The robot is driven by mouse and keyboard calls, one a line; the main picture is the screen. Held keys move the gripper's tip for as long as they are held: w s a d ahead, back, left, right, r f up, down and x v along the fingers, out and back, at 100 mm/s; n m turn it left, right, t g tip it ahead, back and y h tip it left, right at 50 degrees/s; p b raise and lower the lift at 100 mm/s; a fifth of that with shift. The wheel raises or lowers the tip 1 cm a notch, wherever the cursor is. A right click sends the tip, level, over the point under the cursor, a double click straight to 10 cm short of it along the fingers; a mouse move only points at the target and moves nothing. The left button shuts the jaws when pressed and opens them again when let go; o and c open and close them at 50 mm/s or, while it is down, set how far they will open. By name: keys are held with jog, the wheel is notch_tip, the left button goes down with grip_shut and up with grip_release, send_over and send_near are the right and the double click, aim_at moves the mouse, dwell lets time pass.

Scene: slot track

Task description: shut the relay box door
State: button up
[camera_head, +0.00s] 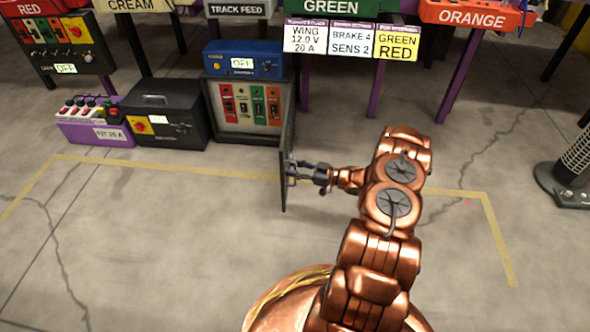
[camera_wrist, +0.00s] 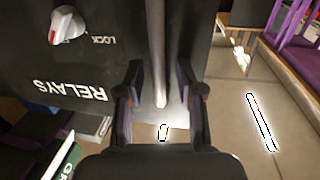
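The relay box (camera_head: 248,105) is grey with coloured switches inside, and stands open on the floor. Its dark door (camera_head: 284,180) is swung out toward me and shows nearly edge-on. In the wrist view the door (camera_wrist: 60,70) fills the upper left, with upside-down RELAYS lettering and a lock knob (camera_wrist: 68,25). My gripper (camera_head: 295,171) is at the door's right side. In the wrist view my gripper (camera_wrist: 160,85) has its fingers apart, with a pale handle bar (camera_wrist: 156,50) between them. I cannot tell whether they touch it.
A blue unit (camera_head: 243,60) sits on top of the relay box. A black case (camera_head: 165,112) and a purple box (camera_head: 95,125) stand left of it. Tables with signs run along the back. A black pedal-like stand (camera_head: 570,175) is at far right. The floor left of the door is clear.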

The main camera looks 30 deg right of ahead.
grip_shut()
dwell(0.6)
